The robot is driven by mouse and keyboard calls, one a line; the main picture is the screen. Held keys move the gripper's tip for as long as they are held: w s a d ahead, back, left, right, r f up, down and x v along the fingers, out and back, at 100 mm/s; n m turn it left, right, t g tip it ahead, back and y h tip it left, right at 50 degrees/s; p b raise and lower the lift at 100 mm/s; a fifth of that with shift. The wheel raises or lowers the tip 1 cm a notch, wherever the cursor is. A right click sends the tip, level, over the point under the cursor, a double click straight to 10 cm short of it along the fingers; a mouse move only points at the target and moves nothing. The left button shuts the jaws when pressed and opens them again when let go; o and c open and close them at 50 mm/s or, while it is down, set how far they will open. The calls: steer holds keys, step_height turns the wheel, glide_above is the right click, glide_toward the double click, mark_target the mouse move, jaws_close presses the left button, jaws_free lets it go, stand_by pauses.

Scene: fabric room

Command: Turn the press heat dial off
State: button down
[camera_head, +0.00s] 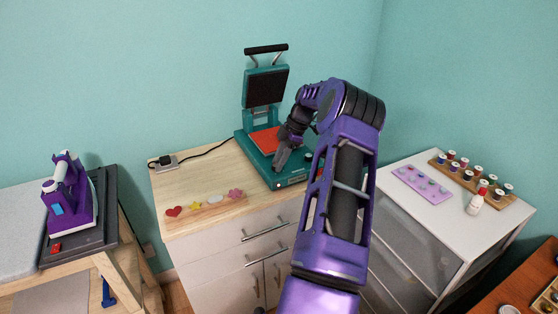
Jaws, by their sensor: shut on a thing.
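The teal heat press (248,142) stands on a wooden-topped cabinet (178,194) against the wall. Its black upper plate is raised and its red lower pad (265,141) shows. My gripper (279,167) reaches from the right over the press and points down at its front edge. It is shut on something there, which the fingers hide. The heat dial cannot be made out; the front panel's left part is behind my gripper. A small light patch and dark detail show on the front panel (290,182) just right of the fingertips.
A power strip (164,162) with a black cable sits behind. A purple machine (68,205) stands left. A white drawer unit (415,215) right holds thread spools and a bottle.

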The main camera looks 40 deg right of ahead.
steer(key=shift+f, duration=0.1)
steer(key=c, duration=0.5)
jaws_free()
steer(key=shift+c, duration=0.2)
steer(key=p+v, duration=0.2)
steer(key=v, duration=1.5)
steer(key=shift+r, duration=0.2)
steer(key=shift+d, duration=0.15)
